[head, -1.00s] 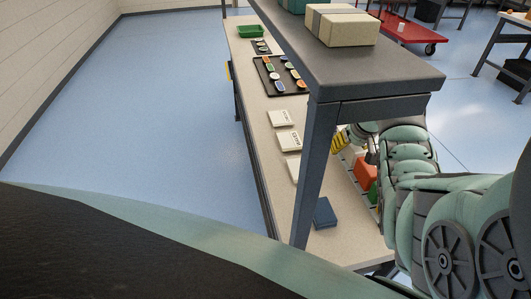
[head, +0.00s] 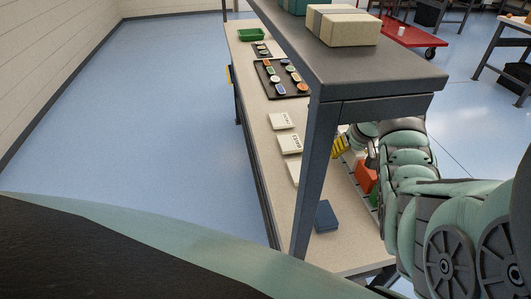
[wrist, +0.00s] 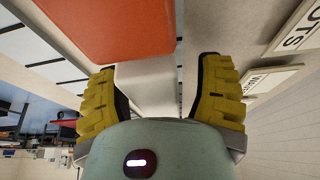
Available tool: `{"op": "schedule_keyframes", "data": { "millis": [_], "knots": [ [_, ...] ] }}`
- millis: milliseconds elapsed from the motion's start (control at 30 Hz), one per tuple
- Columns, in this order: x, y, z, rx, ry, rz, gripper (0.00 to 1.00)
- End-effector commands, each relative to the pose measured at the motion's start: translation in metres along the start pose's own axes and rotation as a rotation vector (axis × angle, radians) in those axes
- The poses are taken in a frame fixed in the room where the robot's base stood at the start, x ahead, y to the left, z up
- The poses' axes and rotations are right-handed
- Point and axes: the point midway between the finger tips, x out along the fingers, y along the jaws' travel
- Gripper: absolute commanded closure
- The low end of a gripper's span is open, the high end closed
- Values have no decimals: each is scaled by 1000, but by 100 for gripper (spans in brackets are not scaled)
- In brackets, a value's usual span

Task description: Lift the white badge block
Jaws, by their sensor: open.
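The white badge block (wrist: 147,84) shows in the wrist view between my two yellow fingers, behind an orange block. My gripper (wrist: 160,72) is open, with one finger at each side of the white block. A gap shows at the right finger; contact at the left is hard to judge. The orange block (wrist: 105,25) fills the upper left of the wrist view and hides part of the white block. In the head view my gripper (head: 340,147) is partly hidden behind the shelf post, and the orange block (head: 366,177) stands nearer along a rack.
A dark blue block (head: 326,216) lies near the bench's front end. White label cards (head: 290,144) lie along the bench. A black tray (head: 262,82) of coloured badges and a green bin (head: 251,35) are farther back. The grey upper shelf (head: 350,75) and its post (head: 314,170) overhang the arm.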

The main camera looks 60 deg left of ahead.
Motion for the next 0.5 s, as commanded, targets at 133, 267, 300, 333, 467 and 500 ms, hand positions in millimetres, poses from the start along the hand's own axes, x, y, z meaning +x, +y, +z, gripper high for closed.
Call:
{"op": "schedule_keyframes", "data": {
  "millis": [133, 267, 300, 333, 467, 500],
  "knots": [
    [0, 1, 0, 1, 0, 1, 34],
    [0, 1, 0, 2, 0, 2, 36],
    [0, 1, 0, 2, 1, 2, 40],
    [0, 1, 0, 2, 1, 2, 43],
    [0, 1, 0, 2, 1, 2, 56],
    [0, 1, 0, 2, 1, 2, 60]
  ]
}}
